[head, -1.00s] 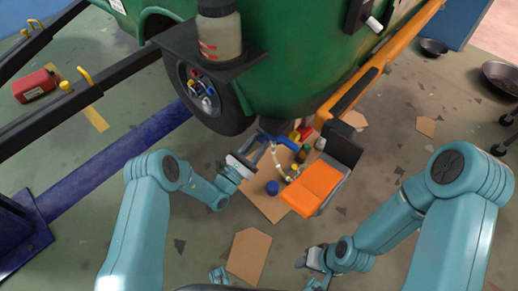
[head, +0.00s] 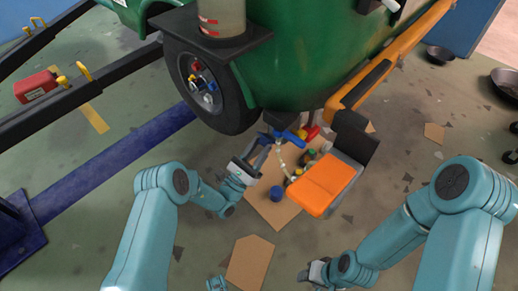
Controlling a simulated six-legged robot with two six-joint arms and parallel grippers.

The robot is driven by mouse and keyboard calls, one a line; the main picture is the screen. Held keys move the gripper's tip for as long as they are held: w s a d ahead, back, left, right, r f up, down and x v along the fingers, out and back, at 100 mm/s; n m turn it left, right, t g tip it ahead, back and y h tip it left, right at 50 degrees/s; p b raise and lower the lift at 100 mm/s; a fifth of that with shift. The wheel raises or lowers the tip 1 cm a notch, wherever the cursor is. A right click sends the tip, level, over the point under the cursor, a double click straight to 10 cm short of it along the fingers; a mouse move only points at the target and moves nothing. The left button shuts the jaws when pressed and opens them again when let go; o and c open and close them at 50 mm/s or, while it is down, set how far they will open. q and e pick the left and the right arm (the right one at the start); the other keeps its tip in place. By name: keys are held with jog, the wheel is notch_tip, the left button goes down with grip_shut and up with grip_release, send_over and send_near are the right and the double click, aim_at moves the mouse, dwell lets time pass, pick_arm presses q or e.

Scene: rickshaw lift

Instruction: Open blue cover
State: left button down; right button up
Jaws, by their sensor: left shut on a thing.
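A blue lever-shaped piece (head: 287,136), the likeliest blue cover, is under the green rickshaw body (head: 285,70), behind its wheel. My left gripper (head: 259,152) reaches this piece from the left and is shut on it; the exact contact is small and partly hidden by the fingers. A pale hose (head: 281,160) hangs just below the piece. A short blue cylinder (head: 277,195) stands apart on a cardboard sheet (head: 272,213). My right gripper (head: 316,272) is low in front, away from the blue piece; its jaws are too small to read.
An orange-topped seat or box (head: 323,187) stands close right of the hose, with small bottles beside it. The black wheel (head: 207,88) is at upper left. Blue and black lift beams (head: 110,160) run along the left.

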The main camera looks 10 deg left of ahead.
pick_arm(q)
jog(key=c, duration=0.7)
grip_release()
jog(key=p+v, duration=0.1)
jog(key=v, duration=1.5)
jog(key=shift+s, duration=0.15)
jog(key=shift+a, duration=0.1)
jog(key=shift+c, duration=0.3)
